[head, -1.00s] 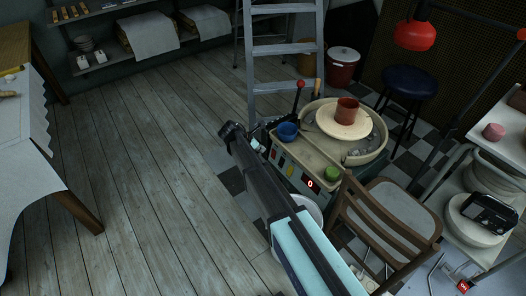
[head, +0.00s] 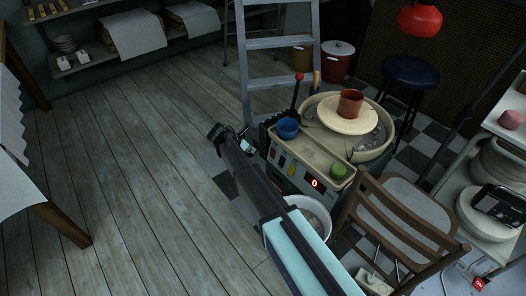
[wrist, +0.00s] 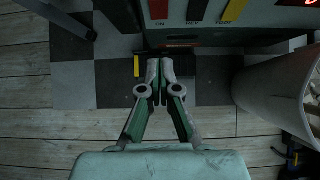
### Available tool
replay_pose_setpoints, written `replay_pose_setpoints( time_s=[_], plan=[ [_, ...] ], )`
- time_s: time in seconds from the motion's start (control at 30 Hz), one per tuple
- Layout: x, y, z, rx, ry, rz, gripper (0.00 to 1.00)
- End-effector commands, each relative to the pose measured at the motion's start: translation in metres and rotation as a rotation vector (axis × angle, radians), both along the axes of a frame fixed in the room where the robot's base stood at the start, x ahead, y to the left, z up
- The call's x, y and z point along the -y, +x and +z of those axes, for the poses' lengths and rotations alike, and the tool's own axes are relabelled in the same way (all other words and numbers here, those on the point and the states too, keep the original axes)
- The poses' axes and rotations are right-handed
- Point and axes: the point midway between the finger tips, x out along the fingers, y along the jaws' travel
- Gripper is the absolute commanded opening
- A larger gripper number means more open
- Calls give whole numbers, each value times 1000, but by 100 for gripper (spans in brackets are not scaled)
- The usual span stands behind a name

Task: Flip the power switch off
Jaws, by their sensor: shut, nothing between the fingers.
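The wheel's control panel (head: 296,172) carries a row of coloured switches and a lit red 0 display (head: 314,183). In the wrist view, a red switch (wrist: 158,9), a black switch (wrist: 197,10) and a yellow switch (wrist: 235,10) show at the top, with small labels under them. In the head view, my gripper (head: 247,147) is left of the panel, partly hidden by my arm.
A white bucket (head: 312,212) stands beside the panel; it also shows in the wrist view (wrist: 270,88). A wooden chair (head: 402,215) is to the right, and a ladder (head: 281,50) stands behind. A small red-lit item (head: 479,284) is at lower right. Open floor (head: 130,150) lies left.

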Motion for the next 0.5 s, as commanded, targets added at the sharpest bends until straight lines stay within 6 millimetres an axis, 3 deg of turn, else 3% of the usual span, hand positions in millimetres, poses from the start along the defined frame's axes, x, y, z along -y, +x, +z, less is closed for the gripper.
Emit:
replay_pose_setpoints(
  time_s=[0.27,0.5],
  plan=[
    [16,14,-28,-1,-1,-2,0],
    [38,34,-65,-1,-1,-1,0]
  ],
)
